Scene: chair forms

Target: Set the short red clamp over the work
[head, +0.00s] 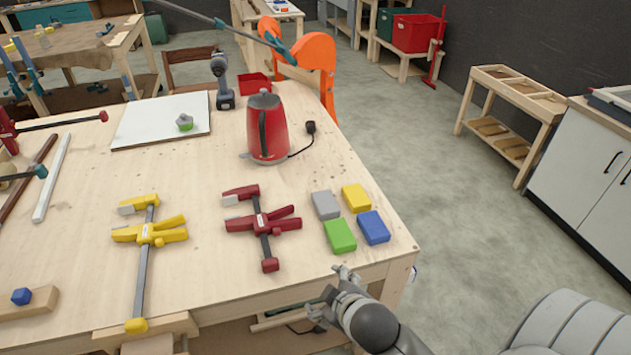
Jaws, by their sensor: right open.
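The short red clamp (262,222) lies on the wooden workbench (200,275), right of a longer yellow clamp (150,234). Its dark bar runs toward the near edge and ends in a red handle. My right gripper (327,289) is open and empty at the bench's near edge, below and right of the red clamp, not touching it. I cannot tell which thing is the work. A wooden piece with a blue knob (22,297) lies at the near left. My left gripper is not in view.
Several coloured blocks (341,235) sit right of the red clamp. A red kettle (267,127) with a cord stands behind it. A drill (221,82), a white board (160,118) and a long red clamp (60,122) are farther back. Bare bench lies between the clamps.

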